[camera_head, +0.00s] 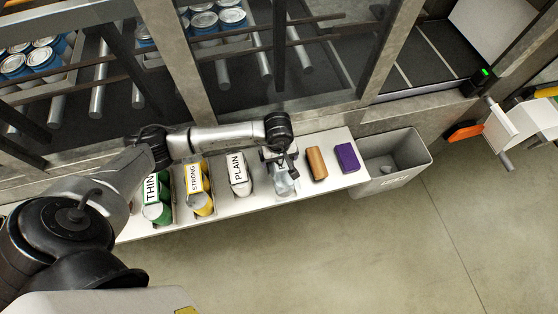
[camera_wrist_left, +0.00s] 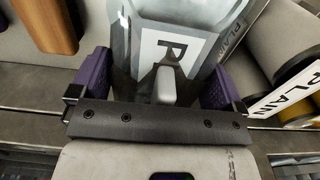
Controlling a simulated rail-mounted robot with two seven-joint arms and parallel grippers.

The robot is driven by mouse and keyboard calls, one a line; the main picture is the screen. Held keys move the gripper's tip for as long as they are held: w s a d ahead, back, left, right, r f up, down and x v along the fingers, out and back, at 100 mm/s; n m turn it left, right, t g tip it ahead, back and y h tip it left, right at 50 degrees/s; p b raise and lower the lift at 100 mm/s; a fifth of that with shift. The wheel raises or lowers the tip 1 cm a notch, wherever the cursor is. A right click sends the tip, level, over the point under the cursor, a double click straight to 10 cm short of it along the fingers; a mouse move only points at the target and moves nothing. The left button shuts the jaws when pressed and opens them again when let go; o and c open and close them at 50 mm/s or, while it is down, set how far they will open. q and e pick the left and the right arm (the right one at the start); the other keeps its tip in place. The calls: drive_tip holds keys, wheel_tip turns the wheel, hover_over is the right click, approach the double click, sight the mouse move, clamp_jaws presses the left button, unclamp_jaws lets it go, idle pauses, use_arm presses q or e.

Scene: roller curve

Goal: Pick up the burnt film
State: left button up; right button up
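My left gripper (camera_head: 281,166) points down over the shelf, at a silvery-grey object (camera_head: 285,185) right of the white PLAIN roll (camera_head: 239,174). In the left wrist view, the purple finger pads of my left gripper (camera_wrist_left: 158,85) stand wide apart, either side of this shiny grey object (camera_wrist_left: 122,45). It bears a white label with a large R. Whether the pads touch it I cannot tell. I cannot make out any piece as burnt film for sure. A small grey lump (camera_head: 387,169) lies in the grey bin (camera_head: 411,172). My right gripper is not in view.
The white shelf (camera_head: 250,201) also holds green THIN rolls (camera_head: 157,212), yellow STRONG rolls (camera_head: 202,204), a brown block (camera_head: 317,163) and a purple block (camera_head: 347,157). Dark machine frames (camera_head: 180,60) stand behind it. The floor (camera_head: 350,250) in front is clear.

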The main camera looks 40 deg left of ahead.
use_arm(q)
drive_tip(key=c, duration=0.5)
drive_tip(key=shift+s+d+r+p, duration=0.1)
drive_tip(key=shift+r+p, duration=7.45)
drive_tip(key=shift+r, duration=7.9)
drive_tip(key=shift+c, duration=0.2)
